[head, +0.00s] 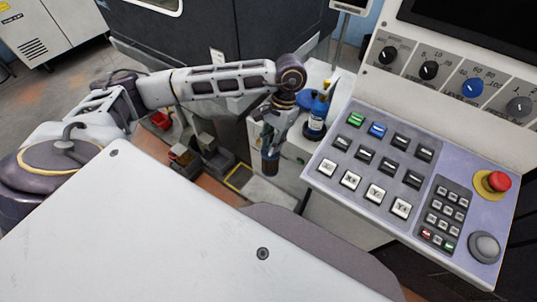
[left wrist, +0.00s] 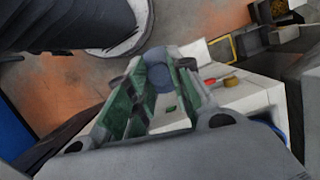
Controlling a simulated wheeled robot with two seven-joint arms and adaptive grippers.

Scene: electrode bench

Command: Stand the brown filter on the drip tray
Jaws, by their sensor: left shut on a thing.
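My left gripper (head: 270,143) points down beside the white machine in the head view. It is shut on a small upright cylinder, which I take to be the brown filter (head: 270,164); it looks dark brownish with a bluish upper part. In the left wrist view, the round blue-grey end of the filter (left wrist: 160,78) shows between the green-sided fingers (left wrist: 155,100). My right gripper is not in view.
A blue bottle (head: 317,118) stands on the white machine (head: 297,148), just right of the gripper. Grey bins (head: 212,158) stand on the floor to the left. A control panel (head: 400,180) with keys and a red stop button (head: 499,182) fills the right side.

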